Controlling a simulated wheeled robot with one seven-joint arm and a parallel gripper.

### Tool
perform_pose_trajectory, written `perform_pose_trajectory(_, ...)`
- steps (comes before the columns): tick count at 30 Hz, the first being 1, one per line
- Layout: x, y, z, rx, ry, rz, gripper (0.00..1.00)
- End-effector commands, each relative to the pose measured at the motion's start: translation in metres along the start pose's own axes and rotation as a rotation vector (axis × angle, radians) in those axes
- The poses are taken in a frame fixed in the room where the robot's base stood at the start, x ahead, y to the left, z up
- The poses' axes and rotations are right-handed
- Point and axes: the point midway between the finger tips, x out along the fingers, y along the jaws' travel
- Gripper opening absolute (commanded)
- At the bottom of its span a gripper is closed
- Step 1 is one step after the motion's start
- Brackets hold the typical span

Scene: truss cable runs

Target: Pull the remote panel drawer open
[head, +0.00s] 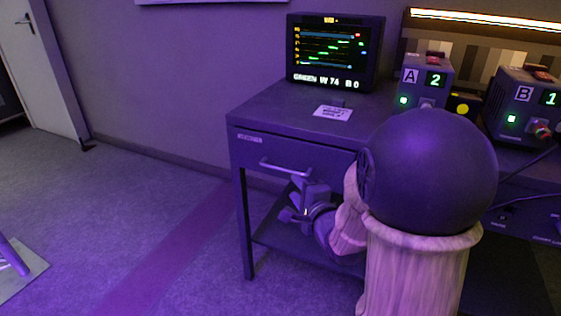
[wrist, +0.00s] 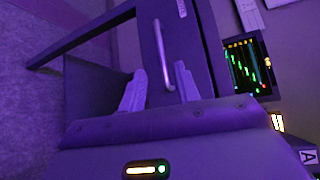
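A drawer (head: 310,160) with a pale bar handle (head: 284,168) sits under the left part of the dark desk. It looks shut, and its small label at upper left is too small to read. In the wrist view the drawer front (wrist: 190,40) and its handle (wrist: 163,50) stand ahead of my gripper (wrist: 160,72). The fingers are apart, with the lower end of the handle between them in the picture. I cannot tell whether they touch it. In the head view my gripper (head: 291,200) is just below and in front of the handle.
A monitor (head: 334,54), a white card (head: 332,113), box A (head: 425,80) and box B (head: 520,100) stand on the desk. A lower shelf (head: 300,238) runs below the drawer. The floor (head: 120,190) to the left is open.

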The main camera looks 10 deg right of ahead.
Motion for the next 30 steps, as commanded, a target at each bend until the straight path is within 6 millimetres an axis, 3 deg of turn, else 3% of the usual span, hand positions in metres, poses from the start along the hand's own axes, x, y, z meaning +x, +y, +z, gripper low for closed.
perform_pose_trajectory(14, 0.008, -0.003, -0.003, -0.003, 0.015, 0.001, 0.33)
perform_pose_trajectory(30, 0.105, 0.001, -0.004, -0.006, 0.012, -0.003, 0.33)
